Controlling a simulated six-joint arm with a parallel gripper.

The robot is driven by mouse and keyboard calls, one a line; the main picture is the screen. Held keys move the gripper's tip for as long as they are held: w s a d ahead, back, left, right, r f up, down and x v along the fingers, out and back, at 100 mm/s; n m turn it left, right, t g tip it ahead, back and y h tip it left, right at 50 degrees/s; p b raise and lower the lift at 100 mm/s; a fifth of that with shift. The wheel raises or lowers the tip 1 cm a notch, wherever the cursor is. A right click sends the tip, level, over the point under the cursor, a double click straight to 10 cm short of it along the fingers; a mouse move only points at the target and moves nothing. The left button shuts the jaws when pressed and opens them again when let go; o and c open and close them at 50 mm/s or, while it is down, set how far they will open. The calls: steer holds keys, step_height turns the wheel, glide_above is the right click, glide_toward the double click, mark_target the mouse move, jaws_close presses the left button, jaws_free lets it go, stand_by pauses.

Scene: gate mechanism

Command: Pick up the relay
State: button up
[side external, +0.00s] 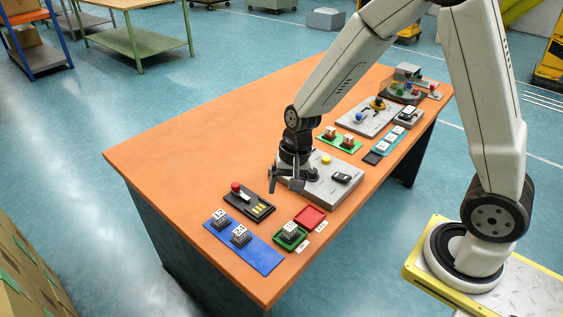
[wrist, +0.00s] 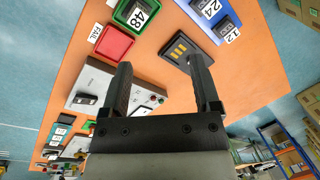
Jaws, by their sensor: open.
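Dark blocks with white number labels look like the relays. The block marked 12 (side external: 219,219) and the block marked 24 (side external: 240,235) stand on a blue mat (side external: 262,262). A block marked 48 (side external: 290,231) sits in a green tray (side external: 278,242). All three also show at the top of the wrist view, as 12 (wrist: 227,29), 24 (wrist: 210,9) and 48 (wrist: 138,14). My gripper (side external: 287,186) is open and empty above the table, by the grey panel, away from these blocks. In the wrist view its fingers (wrist: 160,66) are apart with nothing between them.
A black device with gold contacts (side external: 257,208) and a red knob (side external: 236,187) lies near the blue mat. An empty red tray (side external: 311,216) is beside the green one. A grey panel (side external: 338,190) lies by my gripper. The table's left side is clear.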

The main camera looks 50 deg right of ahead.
mark_target(241, 229)
steer(key=shift+w+a+f+m+g+y, duration=0.15)
steer(key=shift+w+a+f+m+y, duration=0.3)
steer(key=shift+w+a+f+m, duration=0.95)
steer(key=shift+w+a+f+m+g+y, duration=0.2)
steer(key=shift+w+a+f+m+y, duration=0.35)
steer(key=shift+w+f+m, duration=1.7)
steer(key=shift+w+a+f+m+g+y, duration=0.15)
steer(key=shift+w+a+f+m+y, duration=0.55)
steer(key=shift+f, duration=1.85)
steer(key=shift+a+f+m+h, duration=0.1)
steer(key=shift+a+m+h, duration=0.25)
steer(key=shift+m, duration=0.2)
steer(key=shift+x, duration=2.5)
steer(key=shift+w+a, duration=0.1)
steer(key=shift+w, duration=0.1)
steer(key=shift+c, duration=0.2)
jaws_close()
